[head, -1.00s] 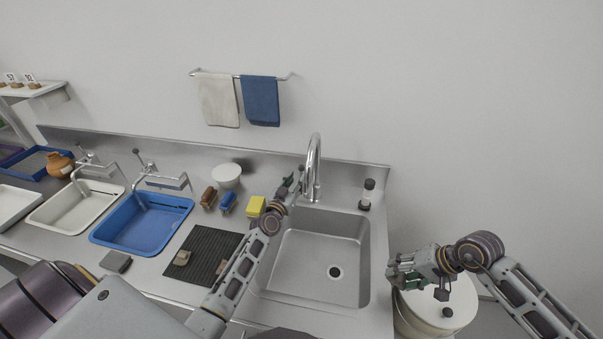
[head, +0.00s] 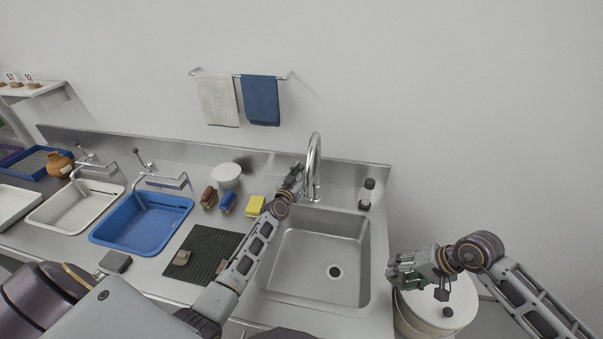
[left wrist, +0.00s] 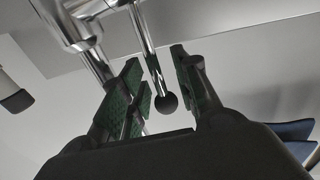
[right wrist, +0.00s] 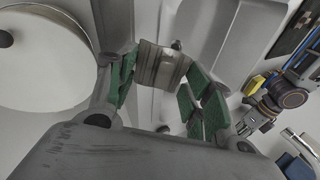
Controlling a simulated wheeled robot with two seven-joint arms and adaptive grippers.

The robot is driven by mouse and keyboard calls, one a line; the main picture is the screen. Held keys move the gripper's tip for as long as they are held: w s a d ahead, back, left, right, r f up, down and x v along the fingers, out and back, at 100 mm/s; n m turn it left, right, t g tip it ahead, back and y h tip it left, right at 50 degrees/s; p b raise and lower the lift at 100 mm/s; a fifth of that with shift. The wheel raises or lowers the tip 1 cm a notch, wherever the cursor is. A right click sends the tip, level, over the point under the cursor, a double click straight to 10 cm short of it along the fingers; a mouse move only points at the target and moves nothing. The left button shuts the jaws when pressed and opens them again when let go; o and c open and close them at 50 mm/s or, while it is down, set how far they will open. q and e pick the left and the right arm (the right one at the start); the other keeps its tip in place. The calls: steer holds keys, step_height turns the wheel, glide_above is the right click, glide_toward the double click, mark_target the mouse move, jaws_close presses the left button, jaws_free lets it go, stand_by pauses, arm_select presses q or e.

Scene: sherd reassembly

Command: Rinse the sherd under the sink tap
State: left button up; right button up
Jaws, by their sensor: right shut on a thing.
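The sink tap (head: 314,160) is a tall chrome gooseneck behind the steel sink (head: 320,240); no water shows at its mouth. My right gripper (head: 396,271) is right of the sink, over a white bucket. In the right wrist view it is shut on a striped brown-grey sherd (right wrist: 162,66). I cannot make out the sherd in the head view.
The white lidded bucket (head: 415,318) stands right of the counter. Left of the sink are a black ribbed mat (head: 205,245) with small pieces, a yellow sponge (head: 255,206), brushes and a blue basin (head: 140,228). A dark-capped bottle (head: 367,195) stands at the back right.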

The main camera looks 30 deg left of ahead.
arm_select(q)
jaws_close()
arm_select(e)
steer(key=shift+f, duration=0.1)
stand_by(0.3)
arm_select(q)
steer(key=shift+s+f+t+b, duration=0.1)
steer(key=shift+s+t+b, duration=0.15)
steer(key=shift+b, duration=1)
arm_select(e)
steer(key=shift+f, duration=1.15)
arm_select(q)
steer(key=shift+s+d+t+b, duration=0.1)
steer(key=shift+s+t+b, duration=0.3)
steer(key=shift+b, duration=1.4)
arm_select(e)
steer(key=shift+f, duration=1.85)
arm_select(q)
steer(key=shift+w, duration=0.15)
jaws_free()
